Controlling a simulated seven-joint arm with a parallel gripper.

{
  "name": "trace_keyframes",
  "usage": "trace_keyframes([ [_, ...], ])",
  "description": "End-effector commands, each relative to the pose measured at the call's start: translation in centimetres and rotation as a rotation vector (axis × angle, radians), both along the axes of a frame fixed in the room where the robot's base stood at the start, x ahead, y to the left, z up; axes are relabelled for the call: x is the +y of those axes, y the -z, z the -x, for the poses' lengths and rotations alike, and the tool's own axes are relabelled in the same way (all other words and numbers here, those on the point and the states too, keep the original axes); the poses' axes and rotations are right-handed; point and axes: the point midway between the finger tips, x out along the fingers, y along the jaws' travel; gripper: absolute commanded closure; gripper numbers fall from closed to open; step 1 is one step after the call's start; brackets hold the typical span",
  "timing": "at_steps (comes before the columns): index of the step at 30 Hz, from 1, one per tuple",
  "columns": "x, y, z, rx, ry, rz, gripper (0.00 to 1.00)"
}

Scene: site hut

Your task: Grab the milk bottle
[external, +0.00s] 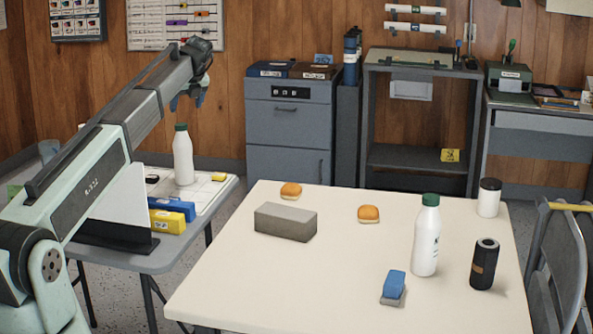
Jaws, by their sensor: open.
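A white milk bottle (426,240) with a green cap stands upright on the right part of the cream table (240,275). A second white bottle (183,158) with a green cap stands upright on the grey side table (222,190) at the left. My gripper (186,103) is raised in the air at the upper left, above the second bottle in the picture and apart from both bottles. It is open and looks empty. Its fingers are small and dark here, and fine detail is hard to see.
Near the table bottle are a black can (484,265), a white jar (489,198) with a dark lid and a blue brush or eraser (394,285). A grey block (286,222) and two buns (291,190) (368,214) lie farther left. The table's front left is clear. A chair (558,260) stands right.

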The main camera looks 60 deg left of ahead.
Motion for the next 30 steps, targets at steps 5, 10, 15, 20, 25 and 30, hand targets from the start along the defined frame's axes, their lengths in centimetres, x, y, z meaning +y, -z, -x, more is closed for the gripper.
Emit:
trace_keyframes([
  [5,1.7,2.6,0.0,0.000,-0.001,0.001,0.25],
  [10,3.1,4.9,-0.1,-0.001,-0.001,0.001,0.25],
  [15,4.0,6.2,-0.1,-0.002,-0.001,0.000,0.25],
  [20,4.3,6.7,-0.1,-0.003,-0.001,0.000,0.25],
  [25,4.9,7.5,0.0,-0.002,-0.001,0.000,0.25],
  [30,6.2,9.3,0.0,-0.002,-0.001,0.000,0.25],
])
